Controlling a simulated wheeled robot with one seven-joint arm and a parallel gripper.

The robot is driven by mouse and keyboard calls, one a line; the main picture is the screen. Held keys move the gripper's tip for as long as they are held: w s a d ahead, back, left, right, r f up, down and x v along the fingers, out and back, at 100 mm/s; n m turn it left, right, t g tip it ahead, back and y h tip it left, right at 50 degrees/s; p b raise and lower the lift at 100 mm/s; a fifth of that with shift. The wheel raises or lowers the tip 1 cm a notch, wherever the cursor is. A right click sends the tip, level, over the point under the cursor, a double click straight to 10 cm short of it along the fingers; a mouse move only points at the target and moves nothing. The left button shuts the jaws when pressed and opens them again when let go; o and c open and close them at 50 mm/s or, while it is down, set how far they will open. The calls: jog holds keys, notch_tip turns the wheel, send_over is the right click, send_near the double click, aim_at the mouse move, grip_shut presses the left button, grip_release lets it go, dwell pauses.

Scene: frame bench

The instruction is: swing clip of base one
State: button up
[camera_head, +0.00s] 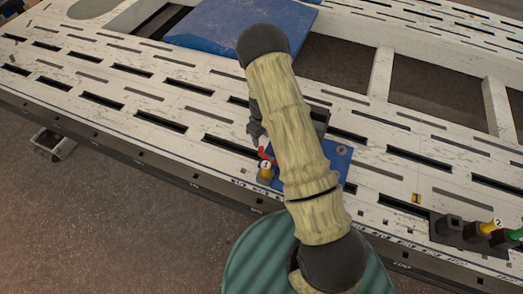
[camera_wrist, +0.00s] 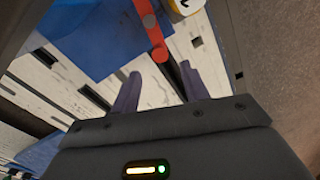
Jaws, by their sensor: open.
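Base one is a blue plate (camera_head: 339,163) on the white bench, partly hidden behind my arm in the head view. A yellow post marked 1 (camera_head: 265,172) stands at its left side, and its edge also shows at the top of the wrist view (camera_wrist: 185,7). The red clip (camera_head: 263,153) sits just above that post in the head view. In the wrist view the clip is a red bar (camera_wrist: 151,32) with a grey pin, its end just beyond the fingertips. My gripper (camera_wrist: 160,76) is open, with its two fingers apart; I cannot tell whether either touches the clip.
The white slotted frame bench (camera_head: 120,75) spans the view. A larger blue panel (camera_head: 240,25) lies at the back. A dark block with a yellow piece marked 2 (camera_head: 490,227) and a green piece (camera_head: 515,234) stands at the right. Dark openings lie at the back right.

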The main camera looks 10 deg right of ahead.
aim_at(262, 148)
notch_tip(262, 148, down, 9)
jog(key=shift+r+b, duration=0.1)
jog(key=shift+b, duration=0.45)
grip_shut()
